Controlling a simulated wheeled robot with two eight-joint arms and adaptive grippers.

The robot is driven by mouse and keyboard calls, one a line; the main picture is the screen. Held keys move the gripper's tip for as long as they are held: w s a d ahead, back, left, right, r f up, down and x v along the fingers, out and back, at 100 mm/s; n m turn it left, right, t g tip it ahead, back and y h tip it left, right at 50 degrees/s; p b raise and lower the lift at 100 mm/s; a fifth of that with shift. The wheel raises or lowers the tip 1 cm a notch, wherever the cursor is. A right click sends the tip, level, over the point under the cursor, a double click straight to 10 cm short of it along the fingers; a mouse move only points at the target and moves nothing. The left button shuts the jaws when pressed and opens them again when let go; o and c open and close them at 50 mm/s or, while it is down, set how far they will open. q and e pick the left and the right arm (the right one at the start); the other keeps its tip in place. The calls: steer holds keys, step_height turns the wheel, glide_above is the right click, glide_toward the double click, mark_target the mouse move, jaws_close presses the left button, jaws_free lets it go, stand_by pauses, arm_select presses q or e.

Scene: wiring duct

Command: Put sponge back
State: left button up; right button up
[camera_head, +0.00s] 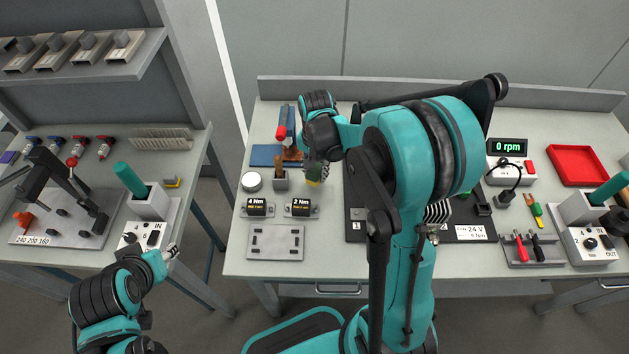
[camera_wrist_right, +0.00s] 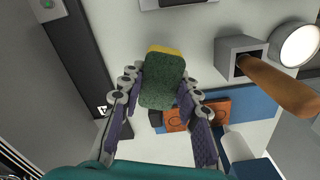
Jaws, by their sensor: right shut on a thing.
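The sponge (camera_wrist_right: 163,80), dark green with a yellow layer, sits between the fingers of my right gripper (camera_wrist_right: 160,100) in the right wrist view. The gripper is shut on it. In the head view the right gripper (camera_head: 316,172) is over the left part of the middle table, and the sponge (camera_head: 313,181) shows only partly beneath it. My left gripper (camera_head: 172,252) is beside the left table's front edge, away from the sponge; its fingers are too small to judge.
A holder with a wooden-handled tool (camera_head: 280,180), a round white-topped tin (camera_head: 251,181) and a blue mat (camera_head: 264,155) are close by. Two torque boxes (camera_head: 257,208) and a grey plate (camera_head: 276,243) lie in front. A red tray (camera_head: 577,165) is far right.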

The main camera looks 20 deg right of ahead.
mark_target(314, 179)
steer(key=shift+w+a+f, duration=0.1)
steer(key=shift+w+f, duration=0.1)
steer(key=shift+f, duration=0.3)
step_height(314, 179, down, 3)
steer(key=shift+f+b, duration=0.15)
steer(key=shift+b, duration=0.7)
steer(key=shift+f, duration=0.15)
steer(key=o, duration=1.1)
